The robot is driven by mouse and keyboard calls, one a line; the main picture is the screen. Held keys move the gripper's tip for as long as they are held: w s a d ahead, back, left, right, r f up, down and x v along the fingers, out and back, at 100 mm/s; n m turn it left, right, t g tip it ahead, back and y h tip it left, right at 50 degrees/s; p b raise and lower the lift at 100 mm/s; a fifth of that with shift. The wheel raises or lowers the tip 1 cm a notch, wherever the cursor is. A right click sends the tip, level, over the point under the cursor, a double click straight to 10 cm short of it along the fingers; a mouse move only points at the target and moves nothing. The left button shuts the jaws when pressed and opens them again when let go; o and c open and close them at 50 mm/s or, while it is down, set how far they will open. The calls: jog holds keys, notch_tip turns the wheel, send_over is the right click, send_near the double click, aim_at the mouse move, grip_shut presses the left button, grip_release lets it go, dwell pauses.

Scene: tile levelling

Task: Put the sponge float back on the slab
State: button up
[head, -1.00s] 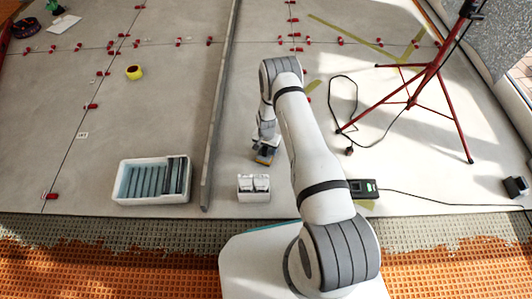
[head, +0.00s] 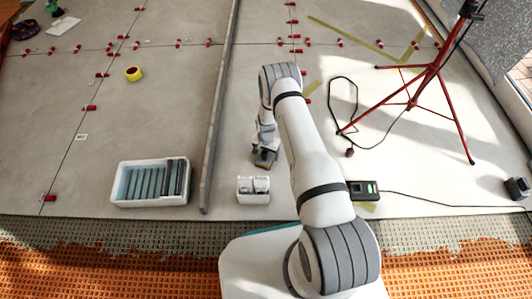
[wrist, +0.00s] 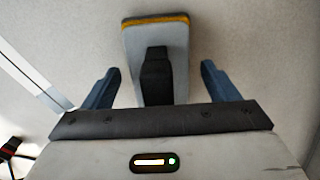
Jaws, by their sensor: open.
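The sponge float (wrist: 180,50) is in the wrist view, a grey plate with an orange-yellow strip along its far edge and a dark upright handle (wrist: 156,72). My gripper (wrist: 157,76) is open, with one blue finger on each side of the handle and a gap to both. The float appears to lie flat on the grey slab (wrist: 250,40); its underside is hidden. In the head view the float (head: 264,160) is small, just below my gripper (head: 266,150), to the right of the long bar and partly covered by the wrist.
A long grey bar (head: 219,110) runs left of the float. A white tub (head: 150,203) and a small white box (head: 253,197) stand nearer. A device (head: 362,190), a cable and a red tripod (head: 432,72) are to the right. Red clips dot the slab.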

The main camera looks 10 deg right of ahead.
notch_tip(320, 180, up, 12)
jog(key=p, duration=0.4)
jog(key=shift+p, duration=0.3)
jog(key=s+r+n, duration=0.2)
jog(key=s+r, duration=0.1)
jog(key=r, duration=1.3)
jog(key=s+r+n, duration=0.1)
jog(key=s+r, duration=0.2)
jog(key=r, duration=1.2)
jog(key=s+r+n, duration=0.1)
jog(key=s+r, duration=0.4)
jog(key=s, duration=0.3)
jog(key=s+r+n, duration=0.1)
jog(key=s+r, duration=0.5)
jog(key=s, duration=0.3)
jog(key=s+r+n+t, duration=0.1)
jog(key=s+r, duration=0.4)
jog(key=s, duration=0.3)
jog(key=shift+s+d+r+n, duration=0.15)
jog(key=shift+s+d+n, duration=0.05)
jog(key=shift+d+n, duration=0.2)
notch_tip(320, 180, up, 54)
jog(key=s+t+p, duration=0.1)
jog(key=t+p, duration=0.2)
jog(key=p, duration=4.5)
jog(key=shift+a+r, duration=0.15)
jog(key=shift+a, duration=0.1)
